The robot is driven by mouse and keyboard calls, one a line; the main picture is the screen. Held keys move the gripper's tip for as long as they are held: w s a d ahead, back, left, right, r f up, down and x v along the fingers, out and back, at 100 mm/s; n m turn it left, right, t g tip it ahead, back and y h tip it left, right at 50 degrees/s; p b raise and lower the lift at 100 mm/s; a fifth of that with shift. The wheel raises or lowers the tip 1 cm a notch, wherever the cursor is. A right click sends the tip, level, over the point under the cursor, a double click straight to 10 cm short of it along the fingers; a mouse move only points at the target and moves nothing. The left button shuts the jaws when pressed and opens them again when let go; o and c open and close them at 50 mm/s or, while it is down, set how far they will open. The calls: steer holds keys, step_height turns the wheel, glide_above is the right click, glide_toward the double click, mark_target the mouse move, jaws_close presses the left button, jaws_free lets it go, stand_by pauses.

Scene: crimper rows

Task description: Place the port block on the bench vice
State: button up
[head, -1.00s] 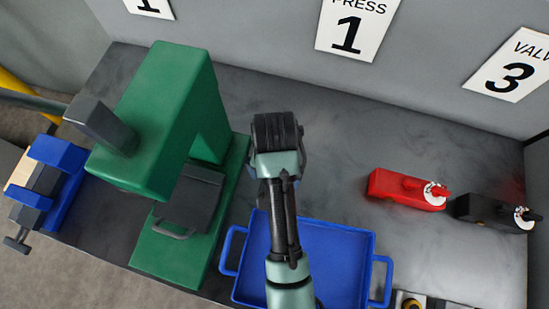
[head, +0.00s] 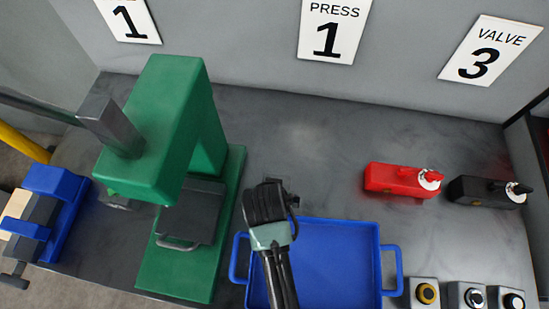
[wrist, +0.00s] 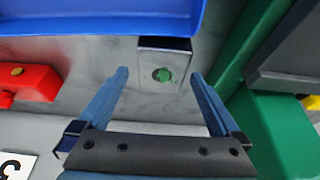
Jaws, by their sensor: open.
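The port block is a small grey block (wrist: 150,76) with a dark end and a round green spot on its face, seen in the wrist view between the blue tray and the green press. My gripper (wrist: 159,74) is open, its two blue fingers on either side of the block in that view; I cannot tell whether they are down at its height. In the head view my gripper (head: 268,205) hides most of the block. The bench vice (head: 68,185) is blue with dark jaws and stands at the far left, beyond the press.
A green press (head: 150,150) with a lever stands between my gripper and the vice. A blue tray (head: 340,255) lies at the front. A red valve (head: 395,180) and a black valve (head: 485,191) sit right, with button boxes (head: 425,292) at the front right.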

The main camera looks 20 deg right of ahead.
mark_target(286, 179)
steer(key=shift+a+f, duration=0.1)
steer(key=shift+f, duration=0.45)
steer(key=shift+w+d+f+p, duration=0.25)
steer(key=shift+w+f, duration=0.15)
steer(key=shift+f, duration=0.2)
steer(key=shift+w+d+f+p, duration=0.15)
steer(key=shift+w+f+p, duration=0.15)
steer(key=shift+f, duration=0.25)
steer(key=shift+x, duration=1.55)
jaws_close()
steer(key=shift+w+r, duration=0.15)
steer(key=shift+r, duration=0.05)
